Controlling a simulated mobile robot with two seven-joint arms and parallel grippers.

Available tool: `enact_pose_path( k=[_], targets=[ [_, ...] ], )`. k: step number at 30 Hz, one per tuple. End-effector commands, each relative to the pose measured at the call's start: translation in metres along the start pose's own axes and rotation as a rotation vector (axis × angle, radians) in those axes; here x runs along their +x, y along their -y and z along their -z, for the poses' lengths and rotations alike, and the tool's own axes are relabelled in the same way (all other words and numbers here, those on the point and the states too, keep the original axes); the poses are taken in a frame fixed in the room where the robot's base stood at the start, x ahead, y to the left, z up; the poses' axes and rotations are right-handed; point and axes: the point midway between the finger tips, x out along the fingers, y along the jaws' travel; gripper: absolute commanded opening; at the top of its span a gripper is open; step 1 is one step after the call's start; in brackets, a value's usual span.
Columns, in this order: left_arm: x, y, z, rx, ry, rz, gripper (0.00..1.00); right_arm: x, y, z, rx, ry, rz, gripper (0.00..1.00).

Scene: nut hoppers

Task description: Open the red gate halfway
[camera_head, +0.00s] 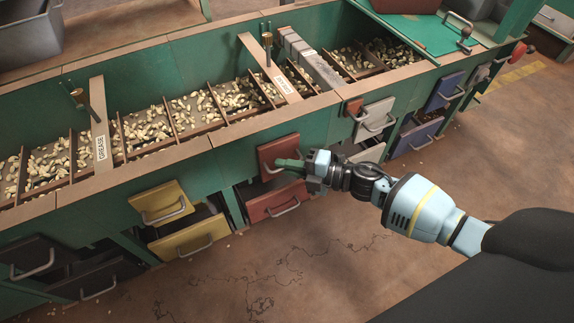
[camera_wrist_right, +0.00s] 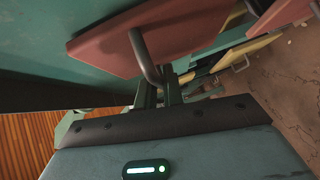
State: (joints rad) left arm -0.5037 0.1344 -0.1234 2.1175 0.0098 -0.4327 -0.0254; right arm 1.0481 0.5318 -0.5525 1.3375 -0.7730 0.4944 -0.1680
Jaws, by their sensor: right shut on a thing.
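Two red panels sit one above the other on the green front of the hopper bench: an upper red gate (camera_head: 278,152) and a lower one (camera_head: 276,203) with a grey bar handle. My right gripper (camera_head: 290,165) reaches the upper red gate from the right. In the right wrist view, my right gripper's fingers (camera_wrist_right: 160,90) are shut on the grey handle (camera_wrist_right: 146,60) of this red gate (camera_wrist_right: 175,32). My left gripper is not in view.
Yellow panels (camera_head: 162,203) are left of the red ones, black ones (camera_head: 38,258) further left. White (camera_head: 374,118) and blue panels (camera_head: 443,92) are to the right. Nuts fill the divided trough (camera_head: 150,125) above. The brown floor (camera_head: 300,270) in front is clear.

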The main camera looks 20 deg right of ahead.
Motion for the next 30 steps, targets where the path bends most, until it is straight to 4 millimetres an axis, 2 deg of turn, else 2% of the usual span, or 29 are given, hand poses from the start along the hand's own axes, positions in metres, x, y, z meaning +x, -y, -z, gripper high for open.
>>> enact_pose_path(
  k=[4, 14, 25, 26, 30],
  targets=[
    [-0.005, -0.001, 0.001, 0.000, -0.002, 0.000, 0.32, -0.006, 0.001, 0.006, 0.003, 0.000, 0.001, 0.00],
    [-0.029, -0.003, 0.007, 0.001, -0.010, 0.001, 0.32, -0.039, 0.010, 0.039, 0.003, -0.002, 0.001, 0.00],
    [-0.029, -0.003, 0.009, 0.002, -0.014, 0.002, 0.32, -0.042, 0.012, 0.042, 0.000, -0.001, 0.001, 0.00],
    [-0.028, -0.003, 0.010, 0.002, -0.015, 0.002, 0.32, -0.042, 0.012, 0.042, 0.000, -0.001, 0.001, 0.10],
    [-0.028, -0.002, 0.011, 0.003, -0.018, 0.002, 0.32, -0.042, 0.012, 0.042, 0.000, -0.001, 0.001, 0.29]
  ],
)
